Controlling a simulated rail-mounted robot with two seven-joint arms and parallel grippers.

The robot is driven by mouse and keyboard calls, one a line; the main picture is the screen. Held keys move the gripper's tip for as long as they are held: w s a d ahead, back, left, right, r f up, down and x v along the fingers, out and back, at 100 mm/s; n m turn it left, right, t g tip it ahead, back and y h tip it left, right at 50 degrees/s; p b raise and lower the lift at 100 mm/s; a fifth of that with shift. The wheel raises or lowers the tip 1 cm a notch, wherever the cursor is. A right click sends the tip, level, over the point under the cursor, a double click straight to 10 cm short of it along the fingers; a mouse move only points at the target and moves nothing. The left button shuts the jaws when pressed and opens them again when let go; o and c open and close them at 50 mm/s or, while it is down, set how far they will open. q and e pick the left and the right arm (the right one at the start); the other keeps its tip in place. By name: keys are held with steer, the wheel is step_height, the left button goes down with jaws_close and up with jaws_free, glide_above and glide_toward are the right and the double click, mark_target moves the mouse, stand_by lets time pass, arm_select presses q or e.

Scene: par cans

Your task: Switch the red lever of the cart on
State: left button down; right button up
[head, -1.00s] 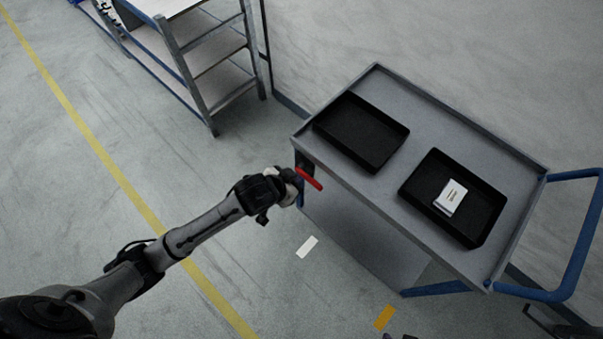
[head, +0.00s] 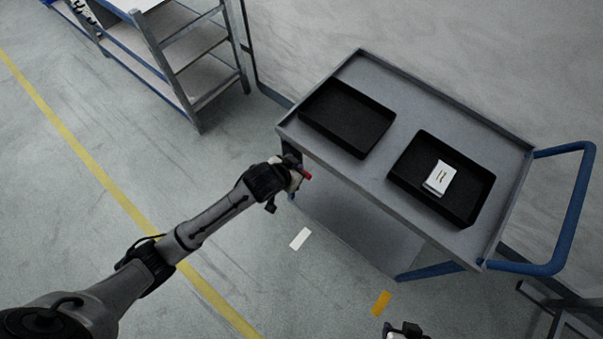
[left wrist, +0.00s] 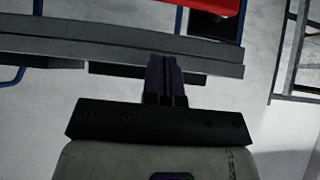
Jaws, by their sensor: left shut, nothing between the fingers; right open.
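The grey cart (head: 409,210) stands right of centre in the head view. Its red lever (head: 307,176) is at the near left corner, below the top's edge. Only a short red tip shows; the rest is hidden behind my left gripper (head: 299,175), which is at the lever. In the left wrist view, the left gripper's fingers (left wrist: 166,68) are together and hold nothing. A red surface (left wrist: 212,5) shows at the top edge there. Contact with the lever cannot be told. My right gripper (head: 403,331) is partly visible at the bottom edge, open.
Two black trays, left (head: 347,118) and right (head: 425,205), sit on the cart; the right one holds a white box (head: 439,178). A blue handle (head: 573,220) is at the cart's right. A grey shelf rack (head: 195,65) stands behind. The floor left is clear.

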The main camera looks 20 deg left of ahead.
arm_select(q)
step_height(320, 180, down, 7)
steer(key=w+b, duration=0.2)
steer(key=shift+w+d+r, duration=0.2)
steer(key=shift+d, duration=0.15)
arm_select(e)
step_height(320, 180, down, 2)
steer(key=shift+w+d+f, duration=0.1)
steer(key=shift+d+f, duration=0.05)
steer(key=shift+f, duration=0.05)
